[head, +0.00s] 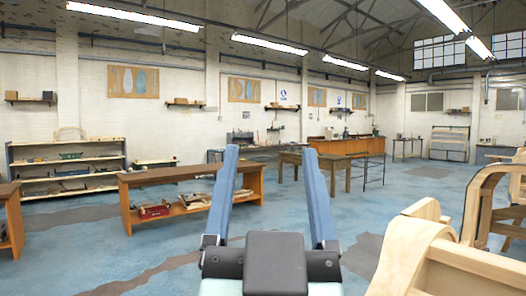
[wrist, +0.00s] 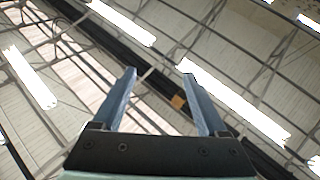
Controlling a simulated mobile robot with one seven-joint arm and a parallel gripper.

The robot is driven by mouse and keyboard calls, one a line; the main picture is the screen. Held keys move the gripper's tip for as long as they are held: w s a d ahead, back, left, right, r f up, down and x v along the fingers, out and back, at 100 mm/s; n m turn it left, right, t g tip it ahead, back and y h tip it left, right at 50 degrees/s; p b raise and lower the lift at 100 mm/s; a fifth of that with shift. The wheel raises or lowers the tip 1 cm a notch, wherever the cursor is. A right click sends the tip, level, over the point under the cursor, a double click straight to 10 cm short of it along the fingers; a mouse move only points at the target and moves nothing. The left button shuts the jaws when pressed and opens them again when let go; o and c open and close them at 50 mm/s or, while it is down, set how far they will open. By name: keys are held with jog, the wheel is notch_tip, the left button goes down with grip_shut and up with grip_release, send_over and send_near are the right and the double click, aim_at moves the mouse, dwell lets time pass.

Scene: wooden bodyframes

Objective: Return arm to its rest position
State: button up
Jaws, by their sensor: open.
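My gripper (head: 270,165) shows at the bottom middle of the head view, with its two blue fingers spread wide apart and pointing up and forward. It is open and nothing is between the fingers. In the wrist view the same open fingers (wrist: 159,73) stand against the ceiling, with its beams and bright strip lights, so the gripper points upward. It touches nothing in either view.
A pale wooden frame (head: 430,258) stands close at the lower right. A wooden bench (head: 250,184) with a red toolbox (head: 153,211) on its lower shelf is ahead left. A wooden table (head: 327,165) stands further back. Blue floor (head: 385,205) is open between them.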

jog(key=s+r+n+t, duration=0.1)
jog(key=s+r+t, duration=0.1)
jog(key=s+r, duration=0.2)
jog(key=shift+s+a+r+y, duration=0.35)
jog(key=shift+s+r+y, duration=0.05)
jog(key=shift+r, duration=0.05)
dwell(0.6)
